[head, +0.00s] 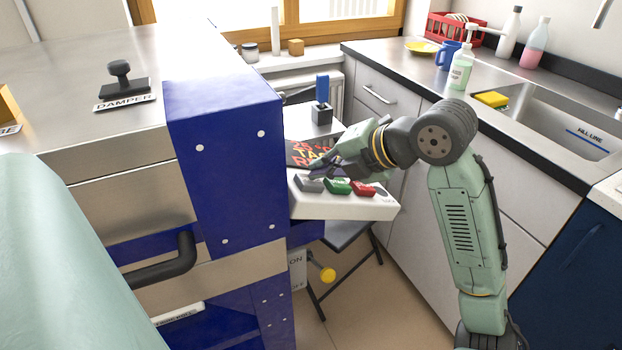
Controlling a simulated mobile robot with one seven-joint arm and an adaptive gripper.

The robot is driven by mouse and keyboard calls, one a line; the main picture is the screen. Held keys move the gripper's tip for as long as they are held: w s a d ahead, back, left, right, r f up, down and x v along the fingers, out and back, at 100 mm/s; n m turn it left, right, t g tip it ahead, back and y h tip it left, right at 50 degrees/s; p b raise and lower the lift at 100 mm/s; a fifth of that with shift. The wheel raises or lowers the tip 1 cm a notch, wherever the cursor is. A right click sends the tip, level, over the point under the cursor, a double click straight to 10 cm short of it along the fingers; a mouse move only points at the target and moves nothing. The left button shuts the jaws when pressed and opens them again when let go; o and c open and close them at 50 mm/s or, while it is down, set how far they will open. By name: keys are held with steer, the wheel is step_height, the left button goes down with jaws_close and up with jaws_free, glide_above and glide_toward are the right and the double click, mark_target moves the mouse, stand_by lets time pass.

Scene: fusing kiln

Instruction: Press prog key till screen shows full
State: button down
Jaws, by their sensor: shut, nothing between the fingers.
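The kiln's controller is a white sloped box (345,207) on the right side of the blue kiln panel. Its black screen (298,150) shows red and yellow letters, partly hidden by my gripper; I can read only "TA" and "RA" as line starts. Below it are a grey key (308,185), a green key (338,187) and a red key (363,189). The key labels are too small to read, so I cannot tell which is prog. My gripper (314,173) is shut and empty, its tips just above or on the grey key; contact is unclear.
The steel kiln top carries a damper knob (119,76). A black door handle (160,262) juts from the kiln front. A small block with a blue top (322,98) stands behind the controller. The counter (425,85) with sink and bottles lies right. A yellow knob (327,275) sits below.

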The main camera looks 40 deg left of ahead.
steer(key=shift+s+f, duration=0.1)
steer(key=shift+f, duration=0.15)
steer(key=shift+r, duration=0.1)
stand_by(0.4)
steer(key=shift+w+d+r+p, duration=0.1)
steer(key=shift+w+r+p, duration=0.3)
steer(key=shift+r, duration=0.35)
steer(key=r+p, duration=0.1)
steer(key=w+r+p, duration=0.1)
steer(key=r+p, duration=0.1)
steer(key=r, duration=0.1)
steer(key=shift+w+d, duration=0.25)
steer(key=shift+d, duration=0.05)
steer(key=shift+w+d+r, duration=0.1)
steer(key=shift+w+r, duration=0.1)
steer(key=shift+r, duration=0.1)
stand_by(0.9)
